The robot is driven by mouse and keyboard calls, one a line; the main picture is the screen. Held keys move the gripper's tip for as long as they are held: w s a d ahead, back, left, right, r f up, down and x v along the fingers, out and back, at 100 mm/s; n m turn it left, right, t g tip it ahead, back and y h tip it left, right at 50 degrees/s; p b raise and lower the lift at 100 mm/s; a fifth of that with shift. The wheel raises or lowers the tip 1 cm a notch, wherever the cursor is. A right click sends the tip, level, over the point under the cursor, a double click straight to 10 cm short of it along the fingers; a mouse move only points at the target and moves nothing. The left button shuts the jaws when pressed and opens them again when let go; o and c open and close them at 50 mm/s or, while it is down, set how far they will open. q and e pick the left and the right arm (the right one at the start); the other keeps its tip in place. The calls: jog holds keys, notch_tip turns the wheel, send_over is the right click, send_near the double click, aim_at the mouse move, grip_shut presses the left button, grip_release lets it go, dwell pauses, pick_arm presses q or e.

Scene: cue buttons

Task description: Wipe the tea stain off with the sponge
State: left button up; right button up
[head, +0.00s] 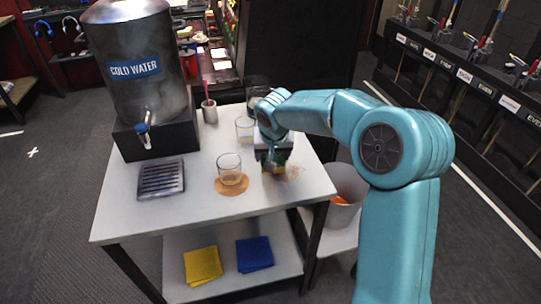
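The tea stain (293,174) is a faint brownish patch on the white table top (210,205), near its right edge. My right gripper (273,164) reaches down from the right and is shut on the sponge (278,170), a small yellow and green block. The sponge is at the left side of the stain, at or just above the table top; I cannot tell if it touches. Its upper part is hidden by the gripper. My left gripper is not in view.
A glass (229,168) stands on a round cork coaster (232,187) just left of the gripper. Another glass (244,130) stands behind. A cold water dispenser (130,60), drip tray (161,179) and metal cup (209,112) are left. A bin (345,195) stands right; cloths (203,265) lie below.

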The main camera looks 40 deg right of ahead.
jog(key=shift+r, duration=0.7)
jog(key=shift+w+a+r+p, duration=0.1)
jog(key=shift+a+r+p, duration=0.05)
jog(key=shift+r+p, duration=0.4)
